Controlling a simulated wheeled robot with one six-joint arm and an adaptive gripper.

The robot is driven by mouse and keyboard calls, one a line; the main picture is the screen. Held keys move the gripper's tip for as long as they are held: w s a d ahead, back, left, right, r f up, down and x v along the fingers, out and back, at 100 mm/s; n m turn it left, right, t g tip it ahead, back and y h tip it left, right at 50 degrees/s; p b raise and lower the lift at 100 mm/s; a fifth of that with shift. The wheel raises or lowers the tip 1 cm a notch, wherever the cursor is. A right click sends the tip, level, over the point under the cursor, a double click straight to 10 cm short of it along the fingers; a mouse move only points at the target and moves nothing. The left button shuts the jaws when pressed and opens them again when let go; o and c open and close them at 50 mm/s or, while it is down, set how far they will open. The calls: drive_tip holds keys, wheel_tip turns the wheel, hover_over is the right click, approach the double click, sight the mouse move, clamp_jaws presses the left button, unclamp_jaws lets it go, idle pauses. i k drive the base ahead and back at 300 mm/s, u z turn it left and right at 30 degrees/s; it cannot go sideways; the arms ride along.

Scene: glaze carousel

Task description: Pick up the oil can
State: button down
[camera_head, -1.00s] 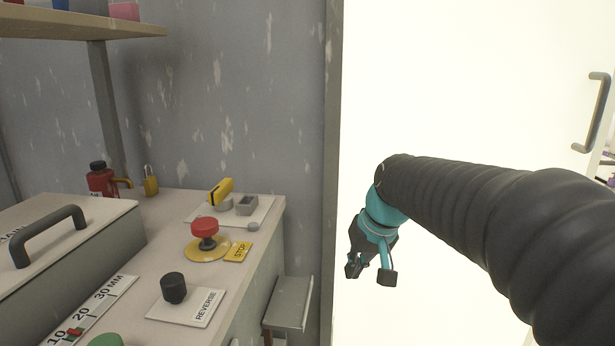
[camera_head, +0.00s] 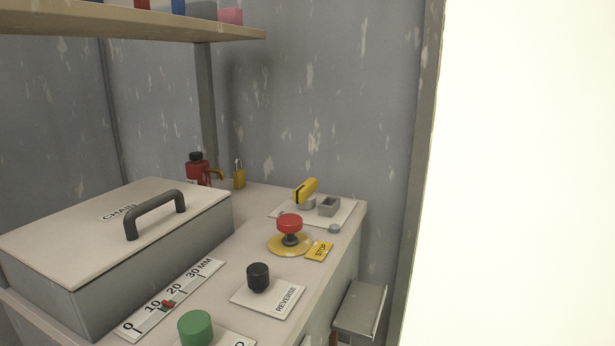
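The oil can (camera_head: 197,170) is a small red can with a black cap and an orange-brown spout pointing right. It stands at the back of the bench top, close to the wall. The grey chain box in front hides its lower part. My gripper is outside the camera view, so its state does not show.
The chain box (camera_head: 70,290) with a dark handle fills the bench's left. A red stop button (camera_head: 289,224), black knob (camera_head: 258,277) and yellow-handled switch (camera_head: 306,191) stand on the bench. A shelf (camera_head: 120,22) hangs above.

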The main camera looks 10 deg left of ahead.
sight(199, 174)
drive_tip(key=u, duration=4.45)
drive_tip(key=k, duration=0.9)
drive_tip(key=z, duration=2.05)
drive_tip(key=i, duration=0.1)
drive_tip(key=z, duration=0.1)
